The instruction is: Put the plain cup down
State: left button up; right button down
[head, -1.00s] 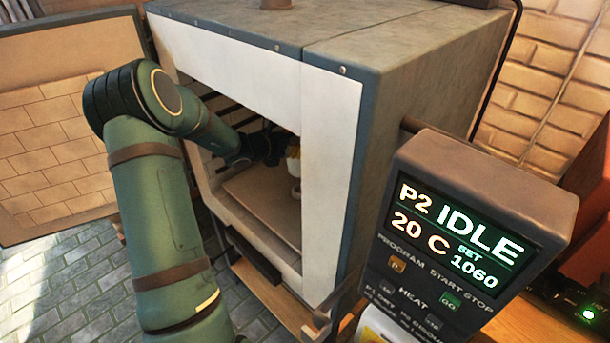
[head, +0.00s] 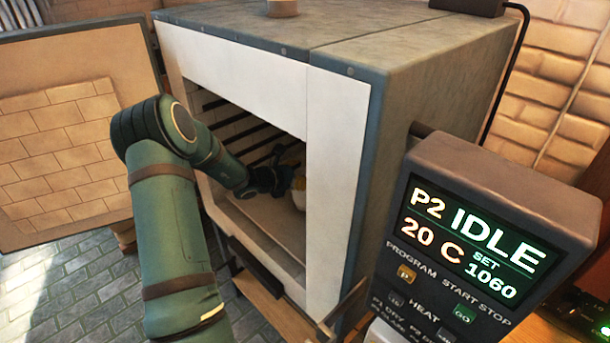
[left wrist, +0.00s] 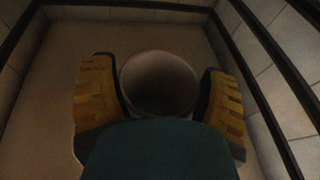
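The plain cup (left wrist: 160,82) is pale, round and empty inside, seen from above in the left wrist view. My left gripper (left wrist: 163,92) has its two yellow-backed fingers against opposite sides of the cup and appears shut on it. In the head view my left arm reaches into the open kiln (head: 333,150), with the gripper (head: 285,182) deep inside, low over the kiln floor (head: 262,222). A small pale part of the cup (head: 299,199) shows there, partly hidden by the kiln's front frame. I cannot tell whether its base touches the floor. My right gripper is out of view.
Dark rods line the kiln walls (left wrist: 268,45) on both sides. The floor around the cup looks clear. The kiln door (head: 70,140) stands open at the left. A control box (head: 490,235) reading IDLE hangs at the right front.

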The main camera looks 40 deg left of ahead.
pick_arm(q)
jog(key=shift+o, duration=1.1)
jog(key=shift+r, duration=0.15)
jog(key=p+v, duration=0.2)
jog(key=v, duration=1)
